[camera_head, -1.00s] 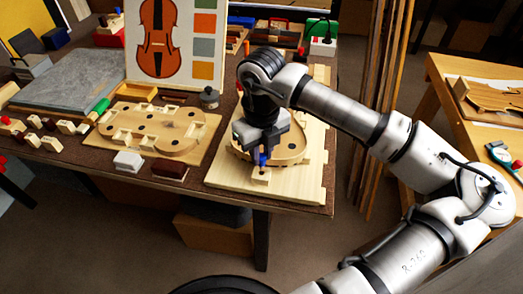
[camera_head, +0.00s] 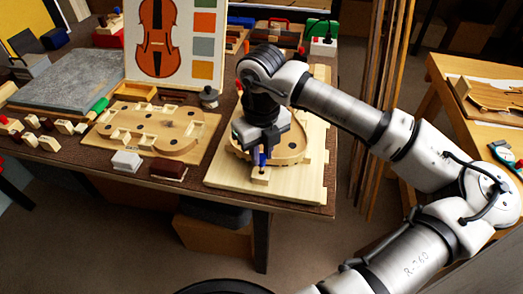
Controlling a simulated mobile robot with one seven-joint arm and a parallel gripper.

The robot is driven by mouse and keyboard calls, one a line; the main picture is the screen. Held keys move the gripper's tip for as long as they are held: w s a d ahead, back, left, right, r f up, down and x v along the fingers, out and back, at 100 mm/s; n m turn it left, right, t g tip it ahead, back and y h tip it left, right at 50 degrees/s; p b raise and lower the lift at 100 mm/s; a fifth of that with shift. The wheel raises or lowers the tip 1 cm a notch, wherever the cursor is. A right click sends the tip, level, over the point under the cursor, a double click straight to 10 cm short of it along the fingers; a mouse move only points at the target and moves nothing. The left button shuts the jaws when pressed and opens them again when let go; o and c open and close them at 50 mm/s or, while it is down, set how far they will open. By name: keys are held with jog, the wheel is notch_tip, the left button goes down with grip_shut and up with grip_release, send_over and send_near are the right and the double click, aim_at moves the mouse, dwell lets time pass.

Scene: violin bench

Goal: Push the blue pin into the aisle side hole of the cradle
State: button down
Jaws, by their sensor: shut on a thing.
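My gripper (camera_head: 262,157) points down at the front of the wooden cradle board (camera_head: 228,183) on the right part of the bench. It is shut on the blue pin (camera_head: 263,159), whose blue part shows between the fingers. The pin is upright, right over a small pale wooden block (camera_head: 261,177) at the cradle's front edge. The hole under the pin is hidden, and I cannot tell how deep the pin sits. The violin-shaped rib frame (camera_head: 290,156) of the cradle stands behind the gripper, partly covered by my arm.
A second violin form (camera_head: 155,127) lies to the left. A white block (camera_head: 127,161) and a dark red block (camera_head: 169,170) lie near the bench's front edge. Upright wooden strips (camera_head: 377,120) stand right of the bench.

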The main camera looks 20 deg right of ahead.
aim_at(262, 156)
jog(key=shift+f+b, duration=1.65)
jog(key=shift+b, duration=0.3)
jog(key=c, duration=1.2)
grip_release()
jog(key=shift+r, duration=0.1)
jog(key=shift+w+d+r, duration=0.1)
jog(key=shift+r, duration=0.35)
notch_tip(262, 156, up, 13)
jog(key=shift+f, duration=0.15)
